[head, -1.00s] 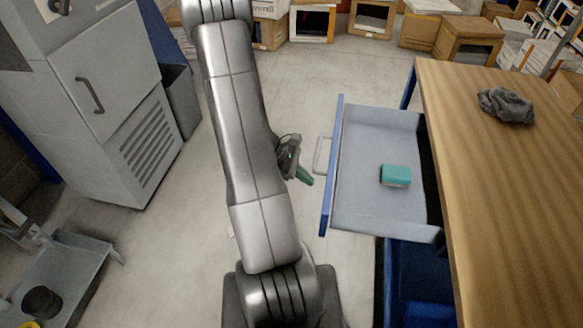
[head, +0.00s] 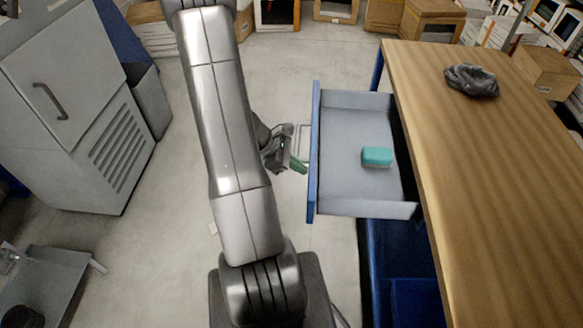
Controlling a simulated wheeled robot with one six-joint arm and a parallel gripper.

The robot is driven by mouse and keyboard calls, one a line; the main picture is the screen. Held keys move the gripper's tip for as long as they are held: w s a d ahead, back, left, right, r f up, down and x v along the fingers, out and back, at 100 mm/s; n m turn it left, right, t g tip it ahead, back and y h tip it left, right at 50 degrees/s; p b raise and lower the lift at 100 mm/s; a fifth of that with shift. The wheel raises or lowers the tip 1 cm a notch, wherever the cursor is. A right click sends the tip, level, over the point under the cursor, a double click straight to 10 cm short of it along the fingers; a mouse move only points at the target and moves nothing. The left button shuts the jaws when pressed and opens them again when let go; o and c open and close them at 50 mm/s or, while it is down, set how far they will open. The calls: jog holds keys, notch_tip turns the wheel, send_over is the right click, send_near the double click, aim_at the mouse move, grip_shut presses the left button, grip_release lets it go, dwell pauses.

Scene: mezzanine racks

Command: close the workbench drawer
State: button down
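The workbench drawer (head: 340,188) is pulled out to the left of the wooden-topped workbench (head: 490,170). It has a blue front panel (head: 314,150) and a pale grey inside. A teal block (head: 377,157) lies in it. The drawer handle (head: 302,137) shows only in part on the outer side of the front. My gripper (head: 298,161) is beside the drawer front, close to the handle, with a green finger pointing at the panel. My arm hides part of it. I cannot tell whether it touches the handle, or whether its fingers are apart.
A grey cloth (head: 472,80) lies on the workbench. A grey cabinet (head: 75,110) and a dark bin (head: 150,103) stand at the left, with a grey cart (head: 50,285) below. Boxes (head: 430,20) line the back.

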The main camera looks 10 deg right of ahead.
jog(key=b, duration=0.9)
send_over(394, 185)
jog(key=shift+d+r, duration=0.1)
jog(key=shift+r, duration=0.05)
